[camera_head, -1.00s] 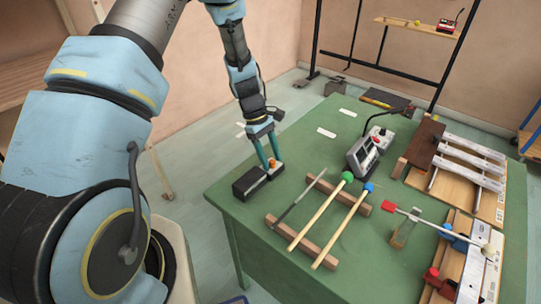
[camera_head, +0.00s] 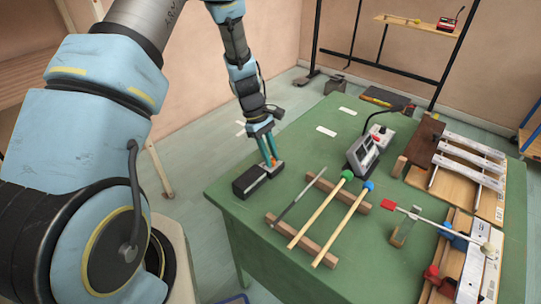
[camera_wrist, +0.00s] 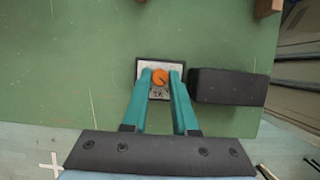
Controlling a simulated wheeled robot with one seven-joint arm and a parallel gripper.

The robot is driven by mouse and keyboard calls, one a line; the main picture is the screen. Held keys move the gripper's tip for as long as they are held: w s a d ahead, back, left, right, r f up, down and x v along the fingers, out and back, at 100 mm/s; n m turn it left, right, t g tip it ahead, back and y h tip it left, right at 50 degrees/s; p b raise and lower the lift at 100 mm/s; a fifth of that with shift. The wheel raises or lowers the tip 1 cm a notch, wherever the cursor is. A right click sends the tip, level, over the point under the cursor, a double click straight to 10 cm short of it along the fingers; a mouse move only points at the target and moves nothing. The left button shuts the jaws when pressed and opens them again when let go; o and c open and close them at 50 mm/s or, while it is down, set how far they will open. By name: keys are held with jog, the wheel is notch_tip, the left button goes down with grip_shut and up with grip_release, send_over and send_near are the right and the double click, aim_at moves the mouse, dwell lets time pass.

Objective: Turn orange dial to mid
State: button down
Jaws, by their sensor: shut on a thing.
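The orange dial (camera_wrist: 160,77) sits on a small box with a pale top plate (camera_wrist: 160,94) on the green table. In the wrist view the dial lies between the tips of my gripper (camera_wrist: 161,74), one teal finger on each side. A dark pointer line shows on the dial. In the head view my gripper (camera_head: 270,164) reaches down to the box at the table's left edge, and the fingers hide most of the dial. My gripper is shut on the dial.
A black block (camera_head: 249,182) stands beside the dial box; it also shows in the wrist view (camera_wrist: 228,86). Several sticks and mallets lie across wooden rails (camera_head: 303,233) nearby. A grey device (camera_head: 363,153) stands behind them. The green table (camera_head: 240,215) is bare in front.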

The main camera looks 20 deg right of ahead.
jog(key=shift+m, duration=0.4)
jog(key=m, duration=0.1)
jog(key=m+y+b, duration=0.1)
jog(key=m, duration=0.1)
jog(key=shift+d+m+g+y, duration=0.15)
jog(key=shift+m+g+y, duration=0.15)
jog(key=shift+d+m+y+b, duration=0.1)
jog(key=shift+m+y+b, duration=0.6)
jog(key=shift+m, duration=1.5)
jog(key=c, duration=0.7)
grip_release()
jog(key=shift+w+r, duration=0.1)
jog(key=b+v, duration=0.2)
jog(key=v, duration=0.8)
jog(key=shift+w+d+r, duration=0.1)
jog(key=shift+d+r, duration=0.1)
jog(key=shift+r, duration=0.1)
jog(key=shift+a, duration=0.1)
